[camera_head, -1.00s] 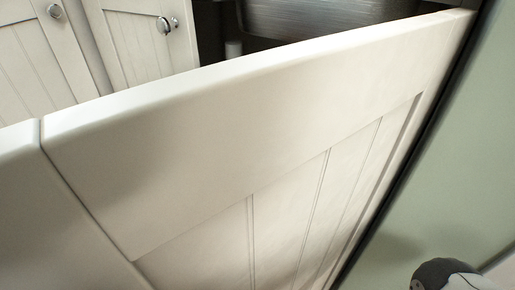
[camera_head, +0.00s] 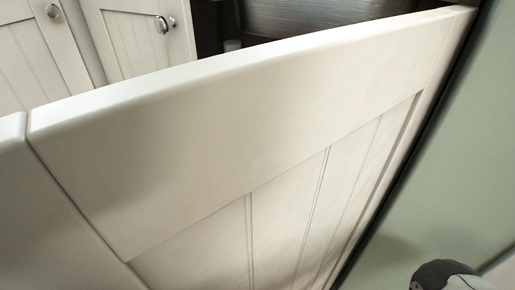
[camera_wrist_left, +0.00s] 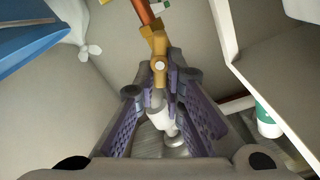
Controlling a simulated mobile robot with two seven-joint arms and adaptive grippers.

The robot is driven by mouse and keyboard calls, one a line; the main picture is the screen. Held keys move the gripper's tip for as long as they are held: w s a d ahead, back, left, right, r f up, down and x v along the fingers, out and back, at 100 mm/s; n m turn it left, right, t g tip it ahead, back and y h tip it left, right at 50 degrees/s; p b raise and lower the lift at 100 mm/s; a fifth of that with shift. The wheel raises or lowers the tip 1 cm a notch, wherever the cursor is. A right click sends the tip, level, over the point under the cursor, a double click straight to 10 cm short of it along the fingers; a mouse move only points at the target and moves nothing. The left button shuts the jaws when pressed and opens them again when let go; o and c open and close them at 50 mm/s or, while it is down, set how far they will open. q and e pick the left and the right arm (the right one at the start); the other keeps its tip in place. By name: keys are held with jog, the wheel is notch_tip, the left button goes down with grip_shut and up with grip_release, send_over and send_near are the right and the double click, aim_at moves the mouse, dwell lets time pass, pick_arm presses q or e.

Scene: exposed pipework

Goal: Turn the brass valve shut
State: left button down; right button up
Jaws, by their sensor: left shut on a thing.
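The brass valve (camera_wrist_left: 154,44) shows at the top centre of the left wrist view, on the end of a copper pipe (camera_wrist_left: 142,12). It has a pale round spot on its near end. My left gripper (camera_wrist_left: 160,84), with purple ribbed pads, reaches up to the valve. It is shut on the valve's near part, and its fingertips partly hide what they grip. A whitish pipe piece (camera_wrist_left: 160,120) shows between the fingers. In the head view the valve and left gripper do not show, and a pale cabinet panel (camera_head: 200,140) fills most of it. My right gripper is in neither view.
In the left wrist view a blue object (camera_wrist_left: 35,30) and a white object with a winged knob (camera_wrist_left: 85,35) are at upper left. A white panel edge (camera_wrist_left: 240,75) and a white and green container (camera_wrist_left: 267,120) are at right. Cabinet doors with knobs (camera_head: 162,25) stand behind the panel.

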pick_arm(q)
jog(key=shift+s+f+m, duration=0.1)
jog(key=shift+f+m, duration=0.1)
jog(key=shift+m, duration=0.7)
jog(key=c, duration=1.7)
grip_release()
jog(key=shift+d+r, duration=0.1)
